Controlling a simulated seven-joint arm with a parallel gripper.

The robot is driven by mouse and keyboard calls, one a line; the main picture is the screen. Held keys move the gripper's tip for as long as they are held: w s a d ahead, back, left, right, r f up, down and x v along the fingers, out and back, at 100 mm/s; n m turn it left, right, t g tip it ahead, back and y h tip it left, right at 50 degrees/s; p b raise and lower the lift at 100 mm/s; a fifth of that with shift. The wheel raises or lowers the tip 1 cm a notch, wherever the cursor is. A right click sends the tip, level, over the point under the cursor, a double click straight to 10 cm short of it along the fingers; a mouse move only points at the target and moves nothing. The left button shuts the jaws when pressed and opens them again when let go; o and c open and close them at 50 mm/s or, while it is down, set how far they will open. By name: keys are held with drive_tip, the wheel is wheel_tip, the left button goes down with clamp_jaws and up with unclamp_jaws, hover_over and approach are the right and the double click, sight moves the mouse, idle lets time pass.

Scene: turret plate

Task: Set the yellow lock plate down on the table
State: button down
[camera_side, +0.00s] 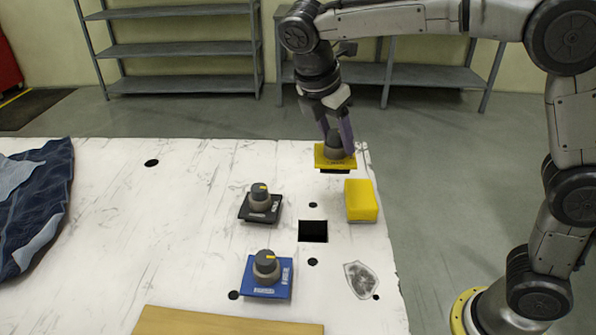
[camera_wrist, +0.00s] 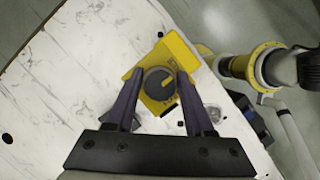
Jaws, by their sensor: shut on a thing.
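The yellow lock plate (camera_side: 322,160) is near the far right corner of the white table (camera_side: 200,165). It has a dark round knob on top and a dark part underneath. My gripper (camera_side: 337,148) points down and is shut on its knob. The plate looks roughly level; I cannot tell how large any gap to the table is. In the wrist view, the yellow plate (camera_wrist: 150,101) shows between and beyond the fingers of my gripper (camera_wrist: 158,82), with the knob between them.
A yellow block (camera_side: 362,202) lies close in front of the plate, at the right edge. A square hole (camera_side: 313,231) is near the middle right. A black plate (camera_side: 246,213) and a blue plate (camera_side: 285,277) with knobs stand left of it. Dark cloth (camera_side: 45,205) lies far left.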

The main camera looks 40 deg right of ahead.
sight(320, 145)
drive_tip(key=w, duration=0.1)
drive_tip(key=w+f, duration=0.2)
drive_tip(key=w, duration=0.1)
drive_tip(key=shift+a, duration=0.3)
drive_tip(key=shift+w+a+f, duration=0.1)
drive_tip(key=shift+w+f, duration=0.75)
drive_tip(key=shift+f, duration=0.6)
drive_tip(key=shift+w+a+f, duration=0.15)
drive_tip(key=shift+w+f, duration=0.65)
drive_tip(key=shift+f, duration=0.65)
drive_tip(key=shift+w+a+f, duration=0.1)
drive_tip(key=shift+w+f, duration=0.75)
drive_tip(key=shift+f, duration=0.6)
drive_tip(key=shift+f, duration=0.15)
drive_tip(key=shift+c, duration=1.4)
unclamp_jaws()
